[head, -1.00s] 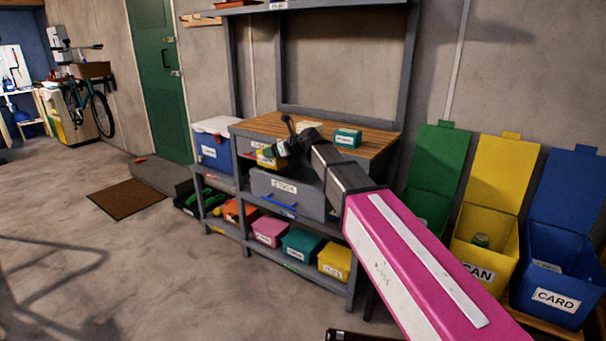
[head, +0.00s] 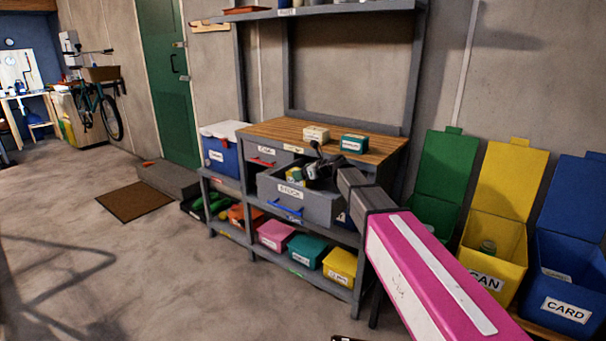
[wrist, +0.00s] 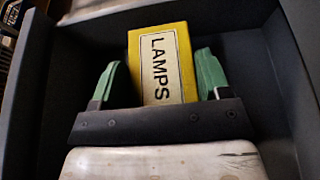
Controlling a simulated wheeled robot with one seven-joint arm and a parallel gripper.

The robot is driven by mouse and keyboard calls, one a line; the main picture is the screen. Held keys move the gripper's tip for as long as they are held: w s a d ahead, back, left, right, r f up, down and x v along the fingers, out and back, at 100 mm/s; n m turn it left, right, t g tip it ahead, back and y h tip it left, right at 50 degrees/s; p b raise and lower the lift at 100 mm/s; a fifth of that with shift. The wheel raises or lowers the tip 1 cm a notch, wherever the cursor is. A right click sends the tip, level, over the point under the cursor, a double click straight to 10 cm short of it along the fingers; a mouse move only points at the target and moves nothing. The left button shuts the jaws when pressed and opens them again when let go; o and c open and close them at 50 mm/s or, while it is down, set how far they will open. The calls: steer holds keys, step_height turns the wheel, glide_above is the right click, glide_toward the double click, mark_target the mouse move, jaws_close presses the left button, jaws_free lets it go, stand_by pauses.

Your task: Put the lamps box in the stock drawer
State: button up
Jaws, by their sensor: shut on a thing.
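The lamps box (wrist: 183,45) is a yellow box with a white LAMPS label. In the wrist view it sits between the two green fingertips of my gripper (wrist: 160,80), which is shut on it. The grey stock drawer (head: 292,203) is pulled out under the workbench top, with a STOCK label and a blue handle. My gripper (head: 308,172) is down at the drawer's opening, with the box inside the drawer walls. In the wrist view dark drawer walls (wrist: 25,95) surround the box. Whether the box touches the drawer floor I cannot tell.
A cream box (head: 315,134) and a teal box (head: 354,144) stand on the wooden workbench top (head: 270,128). Pink, teal and yellow bins (head: 340,266) sit on the lower shelf. Open green, yellow and blue recycling bins (head: 565,300) stand at the right.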

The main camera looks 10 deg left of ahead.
steer(key=shift+f, duration=0.15)
steer(key=o, duration=1)
steer(key=shift+d, duration=0.1)
steer(key=v, duration=1.2)
steer(key=shift+s, duration=0.1)
